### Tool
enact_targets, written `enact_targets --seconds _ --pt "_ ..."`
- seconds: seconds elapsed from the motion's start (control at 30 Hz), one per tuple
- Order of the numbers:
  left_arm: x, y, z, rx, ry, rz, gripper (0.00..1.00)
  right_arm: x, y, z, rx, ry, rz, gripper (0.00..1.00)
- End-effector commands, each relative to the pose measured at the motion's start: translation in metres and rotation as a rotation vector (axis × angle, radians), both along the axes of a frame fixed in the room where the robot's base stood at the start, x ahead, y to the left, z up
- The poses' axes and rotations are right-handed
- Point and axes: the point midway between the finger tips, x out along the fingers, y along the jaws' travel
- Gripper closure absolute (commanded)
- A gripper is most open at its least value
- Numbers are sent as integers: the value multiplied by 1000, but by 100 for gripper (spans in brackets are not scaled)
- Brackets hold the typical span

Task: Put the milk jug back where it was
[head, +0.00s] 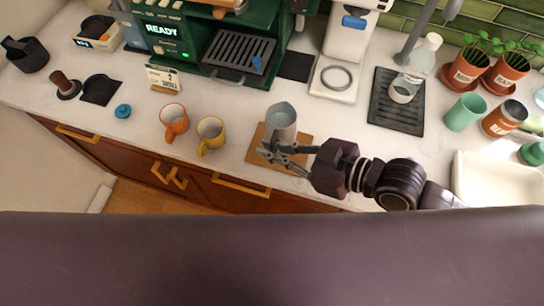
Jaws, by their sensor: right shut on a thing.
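A grey metal milk jug (282,117) is at the middle of the counter, over a tan wooden board (252,151). My right gripper (272,151) comes in from the right and is shut on the jug at its lower near side. The jug looks upright and its open top shows. The gripper hides its lower part, so I cannot tell whether its base touches the board. My left gripper is not in view.
An orange mug (174,120) and a yellow mug (210,133) stand left of the board. Behind are a green coffee machine (175,40) and a white grinder (345,55). White counter is bare between board and mat.

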Motion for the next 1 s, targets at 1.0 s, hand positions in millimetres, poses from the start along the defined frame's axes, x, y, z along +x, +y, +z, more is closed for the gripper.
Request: enact_targets --seconds 1.0 --pt "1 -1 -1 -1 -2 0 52 0 0 -46 -1 1 -1 75"
